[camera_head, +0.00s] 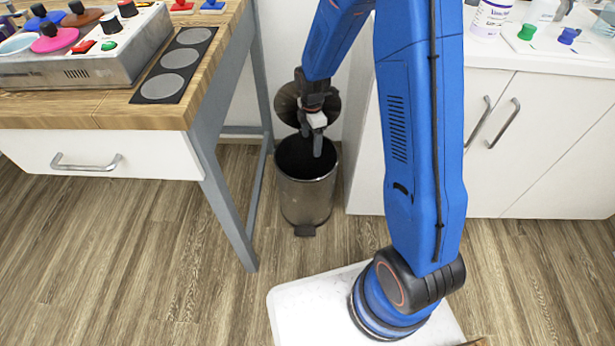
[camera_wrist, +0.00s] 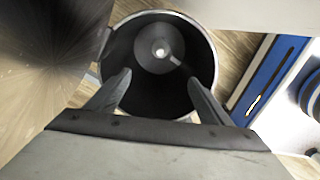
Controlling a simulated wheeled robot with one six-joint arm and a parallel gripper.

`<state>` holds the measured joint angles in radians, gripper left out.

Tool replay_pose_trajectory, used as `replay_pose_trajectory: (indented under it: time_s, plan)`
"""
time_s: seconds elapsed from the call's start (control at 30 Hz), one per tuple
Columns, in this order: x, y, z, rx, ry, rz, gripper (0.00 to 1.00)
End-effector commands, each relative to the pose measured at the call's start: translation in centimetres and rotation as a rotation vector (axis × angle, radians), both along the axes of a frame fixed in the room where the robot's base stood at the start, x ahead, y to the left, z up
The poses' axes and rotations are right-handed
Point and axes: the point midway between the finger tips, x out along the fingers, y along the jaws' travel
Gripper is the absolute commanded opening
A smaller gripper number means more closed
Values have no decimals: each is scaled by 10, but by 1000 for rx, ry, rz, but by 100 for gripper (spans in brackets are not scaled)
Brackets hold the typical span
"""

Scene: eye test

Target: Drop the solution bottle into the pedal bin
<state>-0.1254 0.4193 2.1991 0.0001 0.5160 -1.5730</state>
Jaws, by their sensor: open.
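The pedal bin (camera_head: 306,200) is a brushed metal cylinder on the floor with its lid (camera_head: 289,103) raised at the back. My gripper (camera_head: 316,143) points down over the bin's open mouth. In the wrist view, my gripper (camera_wrist: 159,78) has its fingers apart with nothing between them, and the bin (camera_wrist: 205,50) shows its dark inside beyond them. A grey round shape with a bright centre (camera_wrist: 160,50) shows inside the bin; I cannot tell what it is. A white bottle with purple lettering (camera_head: 490,17) stands on the right counter; I cannot tell whether it is the solution bottle.
A wooden-topped table (camera_head: 110,108) with a grey leg stands left of the bin, holding a metal control box (camera_head: 95,65) and a dark strip with round pads (camera_head: 172,84). A white cabinet (camera_head: 545,135) stands on the right. The floor (camera_head: 120,250) at the front left is clear.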

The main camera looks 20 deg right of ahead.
Motion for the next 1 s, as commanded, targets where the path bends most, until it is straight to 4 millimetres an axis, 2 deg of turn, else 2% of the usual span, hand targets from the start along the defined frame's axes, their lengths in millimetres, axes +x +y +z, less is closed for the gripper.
replay_pose_trajectory:
  time_s: [0.7,1.0]
  plan:
    - [0,0,135,1,-5,0,73]
    - [-1,0,160,0,-2,0,73]
